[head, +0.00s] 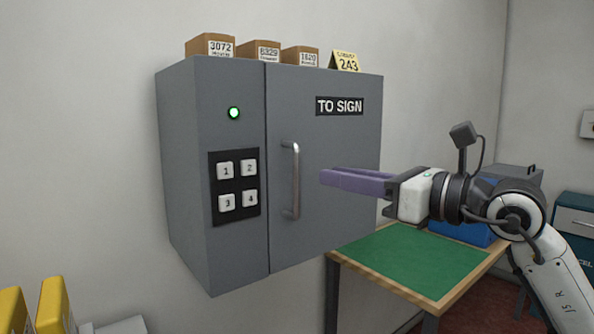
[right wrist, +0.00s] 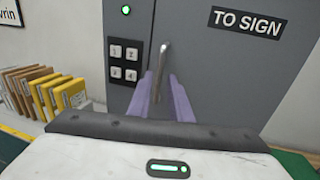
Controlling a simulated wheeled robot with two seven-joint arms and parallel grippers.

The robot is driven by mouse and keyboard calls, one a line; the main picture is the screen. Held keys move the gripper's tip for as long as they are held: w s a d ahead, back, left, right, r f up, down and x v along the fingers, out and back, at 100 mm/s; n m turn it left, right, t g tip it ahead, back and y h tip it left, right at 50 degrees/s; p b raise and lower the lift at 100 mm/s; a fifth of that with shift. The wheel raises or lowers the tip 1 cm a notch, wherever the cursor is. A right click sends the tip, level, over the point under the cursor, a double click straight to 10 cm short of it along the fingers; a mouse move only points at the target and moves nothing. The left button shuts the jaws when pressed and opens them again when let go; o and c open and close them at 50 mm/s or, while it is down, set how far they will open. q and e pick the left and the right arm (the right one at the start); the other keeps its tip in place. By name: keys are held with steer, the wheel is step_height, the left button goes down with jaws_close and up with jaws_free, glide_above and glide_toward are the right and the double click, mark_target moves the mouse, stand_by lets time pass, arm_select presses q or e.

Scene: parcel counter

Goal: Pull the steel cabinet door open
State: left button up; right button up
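The grey steel cabinet (head: 212,80) hangs on the wall, and its door (head: 335,140) looks shut and flush. The door's upright bar handle (head: 296,180) is on its left side; it also shows in the right wrist view (right wrist: 163,62). My right gripper (head: 323,177) has long purple fingers pointing at the handle. In the head view its tips are a little right of the handle, apparently apart from it. In the right wrist view the fingers (right wrist: 161,82) are spread, with the handle seen in line with the gap between them. My left gripper is not in view.
A keypad (head: 238,186) and a lit green lamp (head: 234,113) are left of the door. Small boxes (head: 211,46) and a yellow card (head: 345,61) stand on top. A green-topped table (head: 410,262) is below right. Yellow parcels (right wrist: 55,95) stand at left.

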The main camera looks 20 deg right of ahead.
mark_target(299, 169)
steer(key=p+x, duration=0.2)
steer(key=x, duration=0.8)
steer(key=shift+w, duration=0.15)
jaws_close()
